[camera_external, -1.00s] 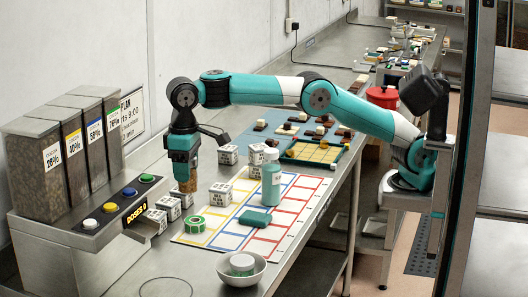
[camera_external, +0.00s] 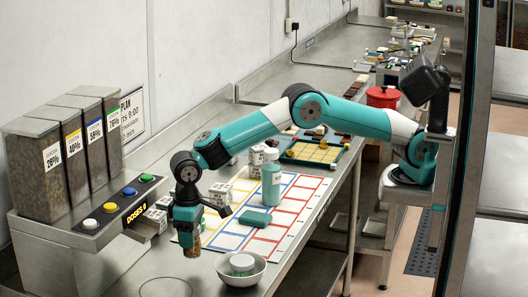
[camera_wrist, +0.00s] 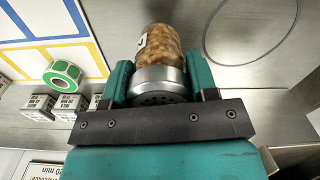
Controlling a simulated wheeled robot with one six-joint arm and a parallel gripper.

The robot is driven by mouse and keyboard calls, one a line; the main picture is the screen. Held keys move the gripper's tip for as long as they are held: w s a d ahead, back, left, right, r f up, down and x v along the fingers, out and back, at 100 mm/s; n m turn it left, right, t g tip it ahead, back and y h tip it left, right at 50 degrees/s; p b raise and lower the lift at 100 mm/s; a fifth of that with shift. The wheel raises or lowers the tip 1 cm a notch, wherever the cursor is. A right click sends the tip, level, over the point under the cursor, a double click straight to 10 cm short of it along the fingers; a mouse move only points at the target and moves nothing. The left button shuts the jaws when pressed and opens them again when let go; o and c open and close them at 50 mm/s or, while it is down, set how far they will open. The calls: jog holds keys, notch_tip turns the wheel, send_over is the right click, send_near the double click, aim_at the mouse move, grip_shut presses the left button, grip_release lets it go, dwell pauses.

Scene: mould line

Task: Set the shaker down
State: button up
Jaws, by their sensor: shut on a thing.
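The shaker (camera_external: 192,244) is a clear jar of brown pieces with a perforated metal lid. In the wrist view the shaker (camera_wrist: 158,45) lies between the two teal fingers of my gripper (camera_wrist: 160,82), which is shut on it near the lid end. In the external view my gripper (camera_external: 188,226) points down with the shaker's lower part showing beneath it. It is over the steel bench near the mat's front left corner. I cannot tell whether its base touches the bench. A thin circle outline (camera_external: 165,279) is marked on the bench just in front of it.
A white bowl (camera_external: 226,279) with a small tub stands close on the right. The dispenser with coloured buttons (camera_external: 110,207) is on the left. The coloured grid mat (camera_external: 262,246) carries a teal bottle (camera_external: 271,180). A green tape roll (camera_wrist: 63,76) and white cubes (camera_wrist: 38,107) lie nearby.

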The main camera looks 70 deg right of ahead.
jog(key=shift+f+p, duration=0.35)
jog(key=shift+f, duration=1.4)
jog(key=shift+f, duration=0.1)
jog(key=shift+f, duration=0.15)
jog(key=o, duration=1)
notch_tip(320, 180, up, 13)
jog(key=b, duration=0.3)
jog(key=shift+f, duration=0.2)
jog(key=s+d+r+n+y, duration=0.1)
jog(key=s+d+r+n, duration=0.1)
jog(key=s+d+r, duration=0.5)
jog(key=s+d+r+n+y, duration=0.1)
jog(key=s+d+r, duration=0.3)
jog(key=d, duration=0.5)
jog(key=s+d+f, duration=0.1)
jog(key=s+d, duration=0.1)
jog(key=s, duration=0.4)
jog(key=s+d+f+n+y, duration=0.1)
jog(key=s+d, duration=0.2)
jog(key=s, duration=0.4)
jog(key=s+d+f+n+y, duration=0.1)
jog(key=s+d, duration=0.1)
jog(key=s, duration=0.5)
jog(key=shift+d+f, duration=0.25)
